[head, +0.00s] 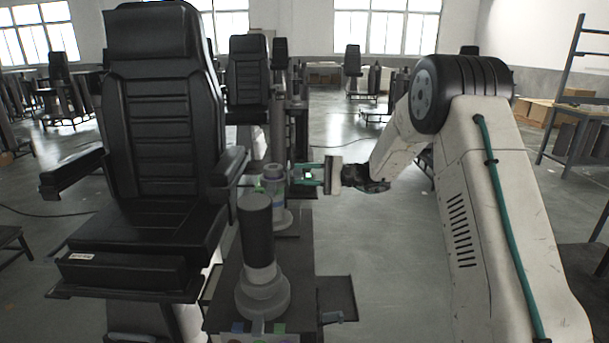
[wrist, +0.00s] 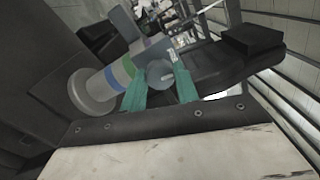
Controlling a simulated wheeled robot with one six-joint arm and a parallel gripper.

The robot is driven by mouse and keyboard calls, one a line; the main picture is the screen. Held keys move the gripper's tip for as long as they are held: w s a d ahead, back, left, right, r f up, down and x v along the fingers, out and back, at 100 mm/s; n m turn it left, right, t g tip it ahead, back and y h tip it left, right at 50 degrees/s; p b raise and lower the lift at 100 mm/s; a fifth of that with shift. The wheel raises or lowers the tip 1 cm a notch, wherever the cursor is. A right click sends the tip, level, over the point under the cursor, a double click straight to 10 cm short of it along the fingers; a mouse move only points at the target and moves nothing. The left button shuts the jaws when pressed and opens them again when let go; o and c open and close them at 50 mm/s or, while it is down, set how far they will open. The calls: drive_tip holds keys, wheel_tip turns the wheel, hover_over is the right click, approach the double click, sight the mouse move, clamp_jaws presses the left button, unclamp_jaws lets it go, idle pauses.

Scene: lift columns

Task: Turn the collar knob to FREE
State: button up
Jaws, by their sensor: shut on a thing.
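The grey lift column (head: 272,178) stands on a flange behind a nearer column. In the wrist view its collar (wrist: 143,52) sits above a green band (wrist: 130,68) and a blue band. The round grey collar knob (wrist: 159,73) sticks out from the collar toward my camera. My gripper (wrist: 163,80) has its two green fingers on either side of the knob and is shut on it. In the head view my gripper (head: 296,173) reaches the column from the right. The knob is hidden there. I cannot read any FREE marking.
A nearer column (head: 257,233) with a dark upper tube stands in front, with coloured tags at its base. A large black seat (head: 160,140) with armrests is close on the left. A small dark shelf (head: 337,297) juts out at the right. Open floor lies beyond.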

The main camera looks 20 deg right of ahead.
drive_tip(key=shift+n, duration=0.7)
drive_tip(key=o, duration=1)
drive_tip(key=shift+c, duration=0.2)
drive_tip(key=v, duration=0.7)
drive_tip(key=shift+d, duration=0.35)
drive_tip(key=shift+s, duration=0.1)
